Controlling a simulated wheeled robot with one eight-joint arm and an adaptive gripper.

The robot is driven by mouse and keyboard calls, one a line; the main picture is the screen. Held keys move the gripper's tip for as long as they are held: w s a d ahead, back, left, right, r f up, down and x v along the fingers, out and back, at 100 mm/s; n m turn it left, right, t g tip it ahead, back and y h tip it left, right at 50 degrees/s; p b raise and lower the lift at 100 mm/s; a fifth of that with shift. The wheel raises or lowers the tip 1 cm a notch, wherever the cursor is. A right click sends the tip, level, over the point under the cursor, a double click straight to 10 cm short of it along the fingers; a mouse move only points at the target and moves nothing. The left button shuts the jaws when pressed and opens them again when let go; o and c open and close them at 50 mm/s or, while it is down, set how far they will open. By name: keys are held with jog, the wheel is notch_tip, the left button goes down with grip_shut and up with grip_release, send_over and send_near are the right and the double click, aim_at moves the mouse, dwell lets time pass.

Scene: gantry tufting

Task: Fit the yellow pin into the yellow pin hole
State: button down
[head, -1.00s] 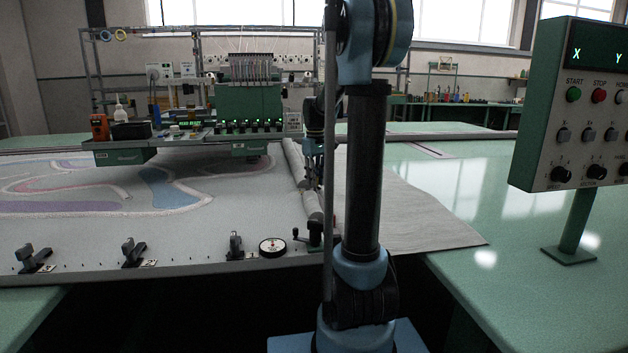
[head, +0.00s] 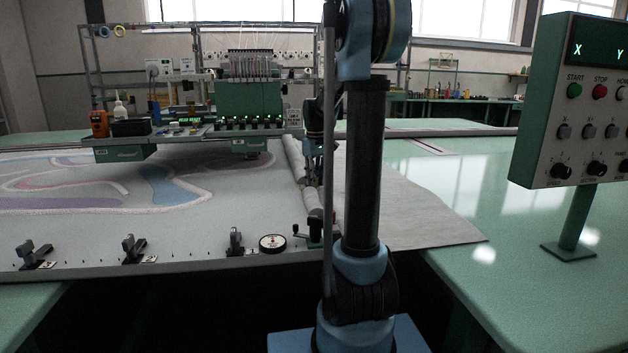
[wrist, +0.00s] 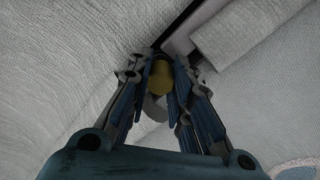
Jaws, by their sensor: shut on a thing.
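My gripper (wrist: 160,72) points down in the wrist view, its two blue-grey fingers closed on the yellow pin (wrist: 159,78). Only the pin's rounded yellow end shows between the fingers; its other end is hidden. In the head view my gripper (head: 314,172) is small and dark, at the rolled edge of the grey fabric, partly behind my own arm. I cannot make out the pin there. I cannot make out the yellow pin hole in either view.
A grey fabric roll (head: 296,160) lies beside my gripper. The green tufting head (head: 250,103) stands behind to the left. Black clamps (head: 133,249) and a round dial (head: 272,243) line the frame's front edge. A control panel (head: 580,110) stands at right.

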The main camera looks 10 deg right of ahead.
jog(key=shift+f, duration=0.5)
jog(key=c, duration=1.4)
grip_release()
jog(key=shift+o, duration=0.2)
jog(key=shift+r, duration=0.1)
notch_tip(320, 180, up, 12)
